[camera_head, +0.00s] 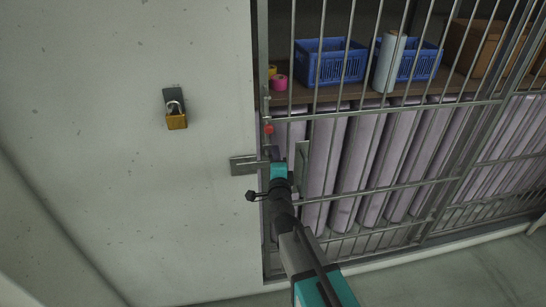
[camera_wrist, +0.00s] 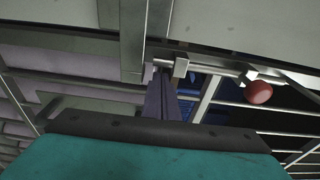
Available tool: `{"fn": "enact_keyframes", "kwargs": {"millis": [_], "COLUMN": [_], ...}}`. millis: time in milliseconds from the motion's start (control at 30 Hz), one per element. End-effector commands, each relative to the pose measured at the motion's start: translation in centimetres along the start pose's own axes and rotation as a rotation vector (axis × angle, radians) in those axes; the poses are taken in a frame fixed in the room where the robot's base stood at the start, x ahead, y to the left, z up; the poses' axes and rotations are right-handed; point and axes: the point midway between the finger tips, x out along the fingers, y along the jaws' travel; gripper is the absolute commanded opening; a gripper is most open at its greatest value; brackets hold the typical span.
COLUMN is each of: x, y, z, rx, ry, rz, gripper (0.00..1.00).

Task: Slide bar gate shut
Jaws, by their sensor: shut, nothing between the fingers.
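The grey metal bar gate (camera_head: 388,188) stands upright to the right of the pale wall, its left edge close to the wall. I cannot tell whether a small gap is left at that edge. A bolt with a red knob (camera_head: 268,129) sits at the left edge; the knob also shows in the wrist view (camera_wrist: 259,92), beside a metal rod (camera_wrist: 222,68). A vertical handle plate (camera_head: 301,165) is just right of my gripper (camera_head: 272,153). My gripper is shut and empty at the gate's left edge, below the knob. Its dark fingers show in the wrist view (camera_wrist: 160,96); contact is unclear.
A flat metal latch plate (camera_head: 243,165) sticks out over the wall, left of my gripper. A brass padlock (camera_head: 176,120) hangs on the wall.

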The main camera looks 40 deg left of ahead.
Motion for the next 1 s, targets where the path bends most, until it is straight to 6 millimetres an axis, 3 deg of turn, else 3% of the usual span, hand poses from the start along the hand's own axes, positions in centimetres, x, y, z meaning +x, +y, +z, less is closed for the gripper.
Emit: {"fn": "enact_keyframes", "kwargs": {"millis": [133,1000], "x": [0.2,-7.6], "y": [0.3,-0.3], "z": [-2.2,-1.9], "rx": [0.001,0.002], "ry": [0.010,0.011], "rz": [-0.002,0.000], "gripper": [0.00,0.00]}}
